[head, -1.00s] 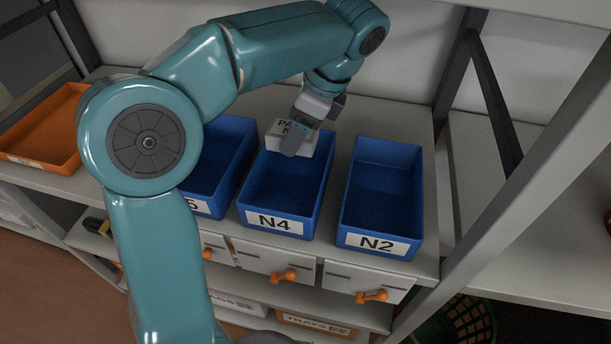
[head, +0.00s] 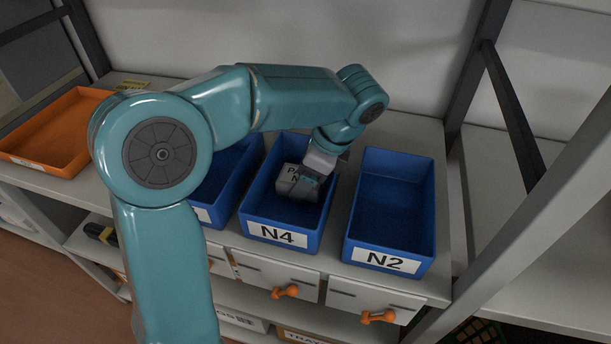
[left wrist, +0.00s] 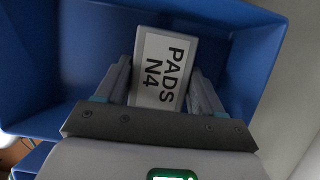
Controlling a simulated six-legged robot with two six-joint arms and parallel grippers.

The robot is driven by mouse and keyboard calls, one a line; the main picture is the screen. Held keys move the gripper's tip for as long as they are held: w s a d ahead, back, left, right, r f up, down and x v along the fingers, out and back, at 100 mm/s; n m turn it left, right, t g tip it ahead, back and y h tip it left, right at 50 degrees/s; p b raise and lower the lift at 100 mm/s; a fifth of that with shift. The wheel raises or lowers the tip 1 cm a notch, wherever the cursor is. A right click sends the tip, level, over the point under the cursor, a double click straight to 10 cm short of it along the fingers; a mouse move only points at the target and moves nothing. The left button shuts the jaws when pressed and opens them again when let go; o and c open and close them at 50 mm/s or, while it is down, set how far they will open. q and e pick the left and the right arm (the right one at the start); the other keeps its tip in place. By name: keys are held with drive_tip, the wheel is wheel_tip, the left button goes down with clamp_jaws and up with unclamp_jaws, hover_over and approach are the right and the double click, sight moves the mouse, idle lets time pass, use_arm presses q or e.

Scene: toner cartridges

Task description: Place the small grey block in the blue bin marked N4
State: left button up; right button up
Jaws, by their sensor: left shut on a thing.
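The small grey block (head: 292,176) has a white label; in the left wrist view (left wrist: 161,66) the label reads "PADS N4". My left gripper (head: 303,185) is shut on the block and holds it inside the blue bin marked N4 (head: 277,235). In the left wrist view my left gripper's fingers (left wrist: 160,88) press on both sides of the block, with the blue walls of the bin (left wrist: 268,60) around it. I cannot tell whether the block touches the bin floor. My right gripper is not in view.
A blue bin marked N2 (head: 388,260) stands to the right of N4, empty. Another blue bin (head: 203,213) stands to the left, partly hidden by my left arm. An orange tray (head: 52,135) is at far left. Drawers with orange handles (head: 285,292) are below. A dark shelf post stands at right.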

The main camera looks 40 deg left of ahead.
use_arm(q)
drive_tip(key=shift+s, duration=0.1)
drive_tip(key=shift+d, duration=0.1)
drive_tip(key=o, duration=1)
drive_tip(key=shift+f, duration=0.2)
drive_tip(key=shift+o, duration=0.2)
drive_tip(key=shift+r, duration=0.1)
drive_tip(key=shift+r, duration=0.3)
drive_tip(key=p+v, duration=0.3)
drive_tip(key=v, duration=0.8)
drive_tip(key=shift+w+d+r, duration=0.15)
drive_tip(key=shift+w+r, duration=0.05)
drive_tip(key=shift+r, duration=0.1)
drive_tip(key=shift+s, duration=0.1)
